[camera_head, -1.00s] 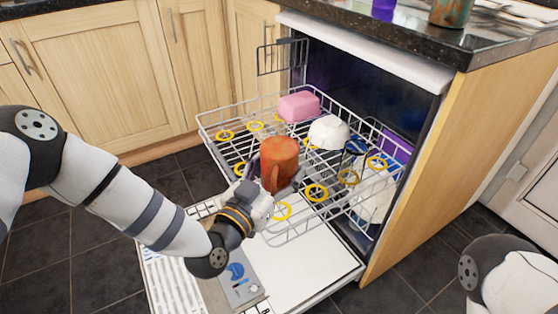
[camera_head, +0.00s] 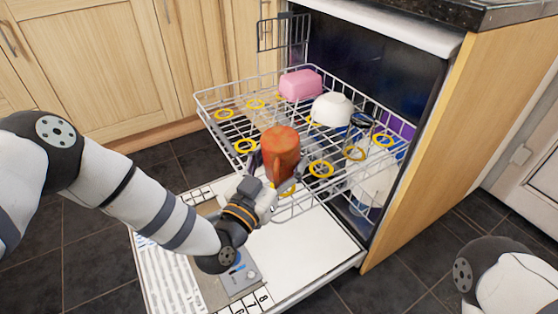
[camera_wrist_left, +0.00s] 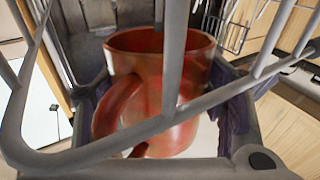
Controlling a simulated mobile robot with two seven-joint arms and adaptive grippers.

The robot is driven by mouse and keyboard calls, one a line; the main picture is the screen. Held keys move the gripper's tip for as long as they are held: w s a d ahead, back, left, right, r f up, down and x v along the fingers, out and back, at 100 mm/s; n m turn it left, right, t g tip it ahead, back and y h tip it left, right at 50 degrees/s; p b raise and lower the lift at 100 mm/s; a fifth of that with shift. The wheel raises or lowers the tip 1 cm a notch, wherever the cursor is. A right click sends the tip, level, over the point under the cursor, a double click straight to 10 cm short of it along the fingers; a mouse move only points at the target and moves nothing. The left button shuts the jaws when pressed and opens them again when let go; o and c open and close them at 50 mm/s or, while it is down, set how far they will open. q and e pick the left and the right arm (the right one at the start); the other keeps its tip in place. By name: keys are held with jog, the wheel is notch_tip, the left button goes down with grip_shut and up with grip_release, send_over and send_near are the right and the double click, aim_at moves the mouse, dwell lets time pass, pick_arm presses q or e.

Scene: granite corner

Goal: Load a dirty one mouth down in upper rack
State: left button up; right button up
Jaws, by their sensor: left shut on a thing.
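An orange-red mug (camera_head: 281,145) is in my left gripper (camera_head: 277,170), at the front part of the upper rack (camera_head: 212,92). Its upper end looks closed in the head view, so it appears mouth down. Its handle faces me. In the left wrist view the mug (camera_wrist_left: 180,90) sits between the fingers, with grey rack wires (camera_wrist_left: 175,50) crossing in front of it. My left gripper is shut on the mug. I cannot tell whether the mug touches the rack floor. My right gripper is out of view.
A pink block-like item (camera_head: 300,85), a white bowl (camera_head: 331,109) and a dark item (camera_head: 360,124) stand in the rack's back and right. Several yellow rings (camera_head: 320,169) lie on it; its left part is free. The open dishwasher door (camera_head: 305,245) lies below.

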pick_arm(q)
jog(key=shift+m+g+y, duration=0.3)
jog(key=shift+g, duration=0.4)
jog(key=f, duration=0.1)
jog(key=s+f, duration=0.1)
jog(key=f, duration=0.1)
jog(key=a+f, duration=0.1)
jog(key=f, duration=0.1)
jog(key=shift+s, duration=0.25)
jog(key=o, duration=1.5)
jog(key=shift+s, duration=0.1)
jog(key=shift+s+a, duration=0.2)
jog(key=shift+s, duration=0.15)
jog(key=s+a+r+t, duration=0.1)
jog(key=s+a+r, duration=0.2)
jog(key=s, duration=0.6)
jog(key=shift+a, duration=0.15)
jog(key=shift+w+r, duration=0.1)
jog(key=shift+r, duration=0.15)
